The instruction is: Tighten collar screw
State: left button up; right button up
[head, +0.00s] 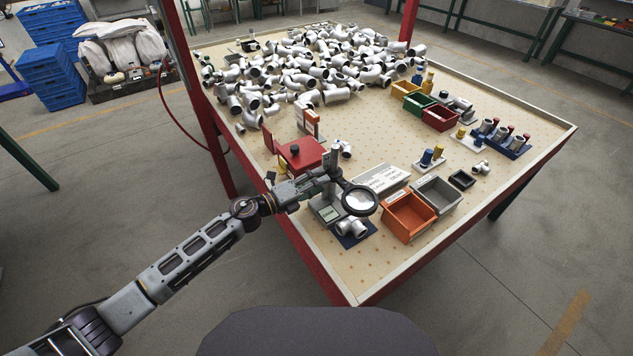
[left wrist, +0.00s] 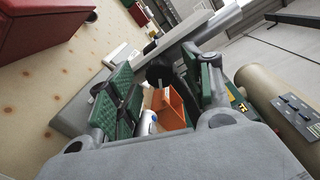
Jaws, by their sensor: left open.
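A measuring stand with a grey base (head: 325,210) and a grey upright post (head: 334,157) stands near the table's front edge. A round black-rimmed magnifier (head: 360,199) is to the right of the post. My left gripper (head: 328,177) is at the post, on its left side. In the left wrist view my left gripper (left wrist: 163,72) is open, its green-padded fingers on either side of a dark collar piece (left wrist: 160,76) by the grey post (left wrist: 195,36). Contact cannot be told. The collar screw itself is not clearly made out. My right gripper is not in view.
An orange bin (head: 408,216) and a grey bin (head: 437,194) stand right of the magnifier. A red box (head: 301,153) is behind my left gripper. Castings lie on a blue plate (head: 355,238) in front. A large casting pile (head: 310,68) covers the far table.

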pick_arm(q)
jog(key=v, duration=1.1)
jog(key=shift+s+a, duration=0.25)
jog(key=shift+a, duration=0.1)
dwell(0.9)
